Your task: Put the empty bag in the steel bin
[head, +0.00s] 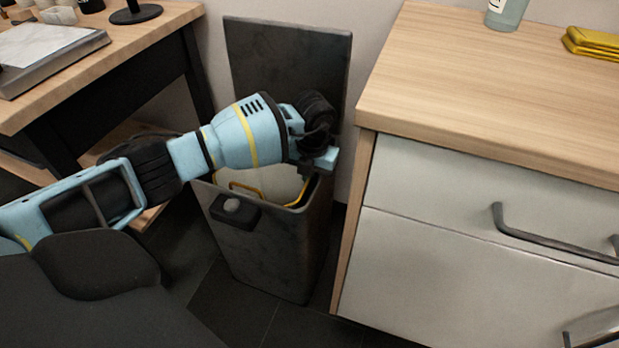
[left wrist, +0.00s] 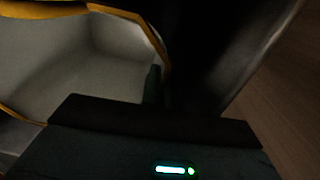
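The steel bin (head: 265,248) is dark grey and stands on the floor with its lid raised at the back. The pale bag (head: 270,184), with orange-yellow trim, lies inside the bin's mouth. In the left wrist view the bag (left wrist: 75,55) fills the upper left, its trim curving around a pale hollow. My left gripper (head: 308,168) is over the right part of the bin's mouth, close to the bag's edge. One dark finger (left wrist: 152,85) shows beside the bag's trim; the grip itself is hidden. My right gripper is in neither view.
A wooden-topped cabinet (head: 480,90) with drawers and bar handles stands close to the bin's right. A wooden table (head: 150,32) with a grey tray stands at the left. Dark tiled floor shows in front.

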